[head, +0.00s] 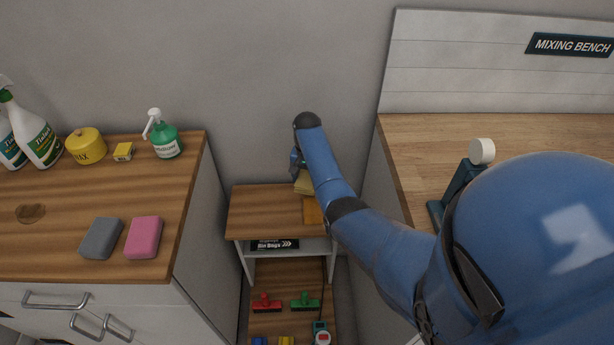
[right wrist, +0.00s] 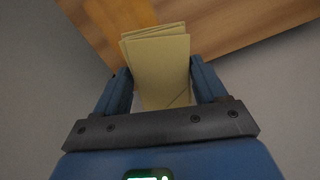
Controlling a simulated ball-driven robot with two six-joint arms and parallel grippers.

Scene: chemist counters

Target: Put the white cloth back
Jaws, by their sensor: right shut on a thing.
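My right gripper (head: 297,165) is above the small wooden shelf unit (head: 262,210) between the two counters, partly hidden by my own arm. It is shut on a folded pale yellow cloth (right wrist: 160,65), which sits between both fingers (right wrist: 160,90) in the right wrist view. In the head view the cloth (head: 303,184) shows just below the gripper, over the unit's top; I cannot tell whether it touches. An orange cloth (head: 312,211) lies on that top beside my arm. I see no clearly white cloth. My left gripper is not in view.
The left counter (head: 60,255) holds a grey sponge (head: 101,238), a pink sponge (head: 143,237), a wax tin (head: 85,147) and spray bottles (head: 38,140). Red (head: 266,303) and green (head: 305,301) brushes are on the lower shelf. The mixing bench (head: 420,150) stands right.

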